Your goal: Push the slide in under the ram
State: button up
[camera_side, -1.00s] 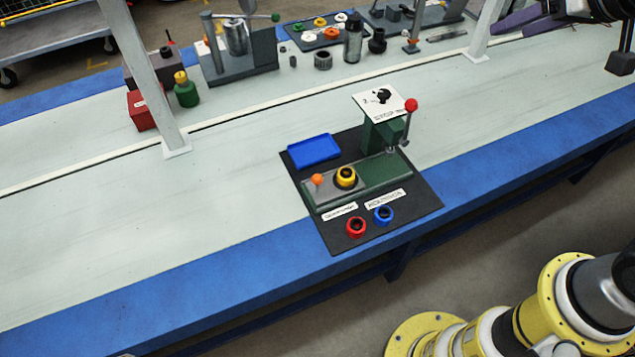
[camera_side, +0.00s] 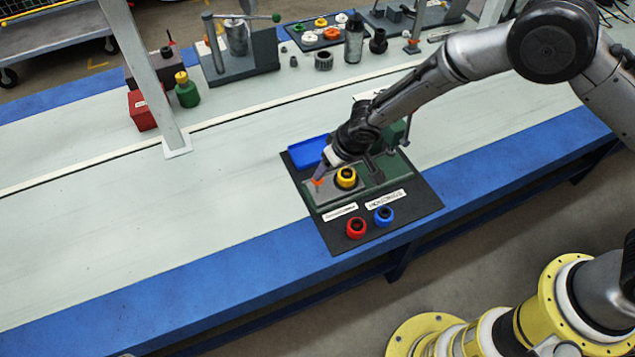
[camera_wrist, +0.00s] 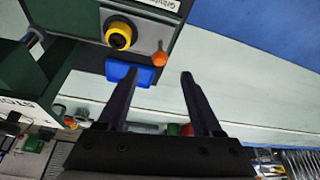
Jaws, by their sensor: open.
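The slide is a grey plate (camera_side: 332,190) in the green base, with an orange knob (camera_side: 317,182) at its left end and a yellow ring (camera_side: 346,177) with a dark centre on it. The ring (camera_wrist: 119,35) and knob (camera_wrist: 159,58) also show in the wrist view. My gripper (camera_side: 321,174) is at the knob's end of the slide. In the wrist view its fingers (camera_wrist: 158,72) are apart and empty, with the knob in line with the gap, just past the tips. I cannot tell contact. The green press (camera_side: 396,130) with the ram is mostly hidden behind my arm.
A blue tray (camera_side: 305,152) lies behind the slide, close to my gripper. A red ring (camera_side: 356,228) and a blue ring (camera_side: 383,215) lie in front on the black mat (camera_side: 425,205). The bench to the left is clear.

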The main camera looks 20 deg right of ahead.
aim_at(318, 184)
jog(key=x, duration=1.3)
jog(key=shift+w+a+f, duration=0.1)
jog(key=shift+w+f, duration=0.05)
jog(key=shift+c, duration=0.3)
grip_shut()
dwell(0.8)
